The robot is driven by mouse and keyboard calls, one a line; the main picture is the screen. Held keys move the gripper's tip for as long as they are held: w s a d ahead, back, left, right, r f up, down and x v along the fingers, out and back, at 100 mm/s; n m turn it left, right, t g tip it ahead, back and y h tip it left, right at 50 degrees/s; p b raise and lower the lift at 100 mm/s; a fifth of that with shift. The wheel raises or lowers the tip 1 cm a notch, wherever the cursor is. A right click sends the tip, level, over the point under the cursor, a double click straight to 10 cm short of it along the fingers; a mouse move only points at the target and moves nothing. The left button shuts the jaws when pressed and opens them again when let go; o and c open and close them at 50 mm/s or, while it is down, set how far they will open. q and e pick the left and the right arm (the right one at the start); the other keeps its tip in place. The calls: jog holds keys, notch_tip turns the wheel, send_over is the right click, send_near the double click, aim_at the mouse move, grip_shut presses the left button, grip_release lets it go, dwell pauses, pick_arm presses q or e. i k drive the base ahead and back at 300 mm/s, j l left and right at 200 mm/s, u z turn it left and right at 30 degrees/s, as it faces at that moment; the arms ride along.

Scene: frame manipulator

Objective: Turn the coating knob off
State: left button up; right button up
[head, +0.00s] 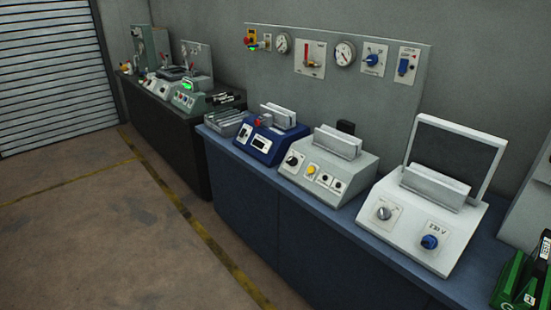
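Several knobs show, but no readable label says which is the coating knob. The white machine (400,230) at the right has a grey knob (384,213) and a blue knob (430,242) under a "230 V" label. The light grey machine (318,172) has a black knob (292,160) and a yellow button (311,169). A blue knob (372,60) and a blue handle switch (404,67) sit on the wall panel (270,85). The knobs' on or off positions are too small to tell. Neither of my grippers is in view.
The machines stand on a blue bench (265,210), with a dark bench (165,130) beyond. A blue machine (262,142) stands left of the grey one. A green and black object (525,280) is at the lower right edge. The floor (110,230) before the benches is clear.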

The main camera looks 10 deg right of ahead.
aim_at(292, 161)
jog(key=i+j, duration=0.8)
jog(key=i, duration=0.2)
jog(key=l+z, duration=0.05)
